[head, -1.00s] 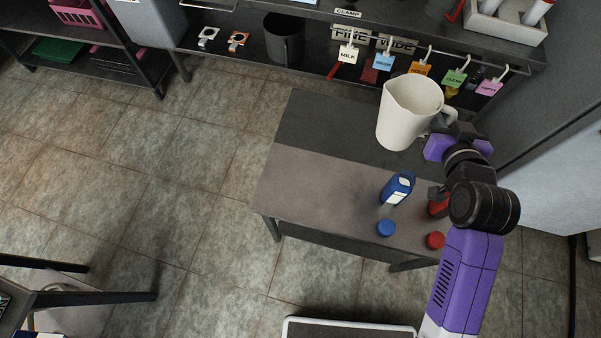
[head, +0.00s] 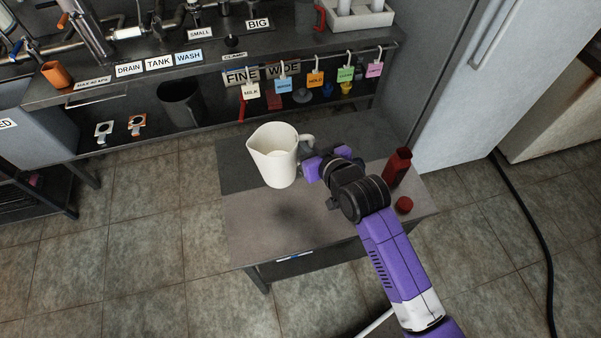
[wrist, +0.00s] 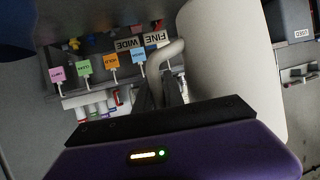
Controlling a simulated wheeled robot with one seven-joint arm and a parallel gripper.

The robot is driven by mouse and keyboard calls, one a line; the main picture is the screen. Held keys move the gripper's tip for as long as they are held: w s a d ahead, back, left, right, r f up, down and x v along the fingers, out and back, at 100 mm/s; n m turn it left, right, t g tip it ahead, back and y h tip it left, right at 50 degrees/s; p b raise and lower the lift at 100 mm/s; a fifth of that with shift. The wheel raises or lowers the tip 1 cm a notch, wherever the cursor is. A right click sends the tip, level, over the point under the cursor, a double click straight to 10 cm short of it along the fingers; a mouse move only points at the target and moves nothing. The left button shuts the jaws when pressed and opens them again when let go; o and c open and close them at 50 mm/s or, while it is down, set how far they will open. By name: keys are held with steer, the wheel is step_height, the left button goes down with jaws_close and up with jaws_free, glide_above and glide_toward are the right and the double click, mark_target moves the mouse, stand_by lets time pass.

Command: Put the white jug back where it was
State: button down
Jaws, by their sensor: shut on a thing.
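The white jug (head: 282,166) is upright in the head view, over the left back part of the small table (head: 250,228). A dark shadow lies on the tabletop in front of it, and the jug looks raised above the table. My gripper (head: 308,165) is shut on the jug's handle from the right. In the wrist view the jug's white wall (wrist: 235,70) fills the right side, and its handle (wrist: 160,75) runs down between my fingers (wrist: 172,95).
A red bottle (head: 398,167) and a red cap (head: 404,205) are at the table's right, beside my arm. Behind is a bench with hanging coloured tags (head: 315,79) and a dark bucket (head: 183,104) on its lower shelf. A black hose (head: 535,230) lies on the floor at right.

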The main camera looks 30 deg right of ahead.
step_height(320, 180, down, 12)
steer(key=shift+d+f+b, duration=0.1)
steer(key=shift+f+b, duration=0.05)
steer(key=shift+b, duration=0.65)
steer(key=shift+f, duration=0.2)
steer(key=c, duration=1.4)
jaws_free()
steer(key=shift+c, duration=0.2)
steer(key=shift+r, duration=0.1)
steer(key=shift+s+r, duration=0.15)
steer(key=p+v, duration=0.1)
steer(key=v, duration=1)
steer(key=shift+s, duration=0.3)
steer(key=shift+s+r, duration=0.1)
